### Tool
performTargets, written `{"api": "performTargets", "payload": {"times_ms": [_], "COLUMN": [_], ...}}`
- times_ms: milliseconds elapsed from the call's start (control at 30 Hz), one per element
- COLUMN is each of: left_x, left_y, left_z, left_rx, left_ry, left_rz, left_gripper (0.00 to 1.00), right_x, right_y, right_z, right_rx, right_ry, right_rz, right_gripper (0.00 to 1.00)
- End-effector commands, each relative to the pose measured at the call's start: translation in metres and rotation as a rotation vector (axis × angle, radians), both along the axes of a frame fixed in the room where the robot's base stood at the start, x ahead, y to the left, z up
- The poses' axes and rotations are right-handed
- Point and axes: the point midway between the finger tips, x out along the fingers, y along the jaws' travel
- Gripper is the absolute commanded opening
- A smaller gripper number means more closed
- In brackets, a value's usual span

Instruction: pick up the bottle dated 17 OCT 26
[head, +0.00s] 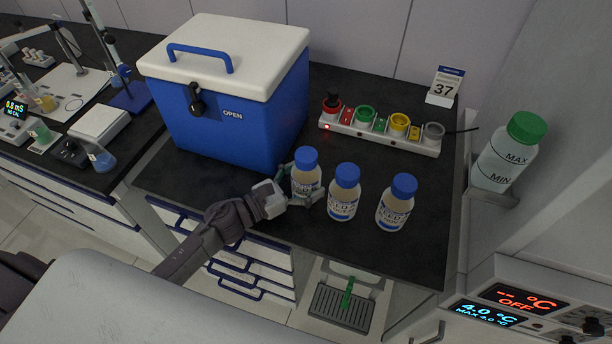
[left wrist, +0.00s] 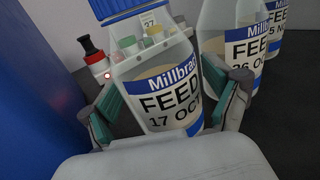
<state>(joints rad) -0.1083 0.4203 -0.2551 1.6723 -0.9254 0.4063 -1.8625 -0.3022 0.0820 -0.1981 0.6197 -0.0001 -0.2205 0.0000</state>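The bottle labelled FEED 17 OCT (left wrist: 168,95) stands between the fingers of my left gripper (left wrist: 163,90) in the left wrist view; the year is not readable. In the head view this blue-capped bottle (head: 306,178) stands upright on the dark counter, leftmost of three. My left gripper (head: 303,189) is open around it, one finger on each side, low on the body. I cannot tell whether a finger touches it. The middle bottle (head: 343,192) and right bottle (head: 396,203) look alike; in the wrist view their labels read 26 OCT and 5 NOV, partly hidden. My right gripper is not in view.
A blue cooler (head: 235,125) with a white lid stands close behind and left. A rack with coloured rings (head: 380,132) and a calendar block (head: 444,86) are at the back. The middle bottle stands close beside the right finger. The counter's front edge is near.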

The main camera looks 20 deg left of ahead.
Motion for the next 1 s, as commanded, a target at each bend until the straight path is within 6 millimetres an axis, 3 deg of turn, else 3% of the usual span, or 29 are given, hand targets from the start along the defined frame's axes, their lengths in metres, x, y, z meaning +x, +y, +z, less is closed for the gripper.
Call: {"api": "performTargets", "payload": {"times_ms": [33, 400, 667, 767, 1000], "left_x": [0.0, 0.0, 0.0, 0.0, 0.0], "left_y": [0.0, 0.0, 0.0, 0.0, 0.0], "left_z": [0.0, 0.002, 0.006, 0.017, 0.067], "left_rx": [0.0, -0.002, 0.0, 0.004, 0.006], "left_ry": [0.0, -0.002, -0.004, -0.007, -0.009], "left_rz": [0.0, -0.001, -0.002, -0.003, -0.004], "left_gripper": [0.73, 0.15, 0.15, 0.15, 0.15], "right_x": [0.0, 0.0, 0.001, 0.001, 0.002], "right_y": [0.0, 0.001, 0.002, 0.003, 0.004], "right_z": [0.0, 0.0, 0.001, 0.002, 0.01], "right_rx": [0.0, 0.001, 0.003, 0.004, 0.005], "right_ry": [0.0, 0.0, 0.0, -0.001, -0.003], "right_rz": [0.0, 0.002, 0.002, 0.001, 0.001], "right_gripper": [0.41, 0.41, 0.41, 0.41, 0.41]}}
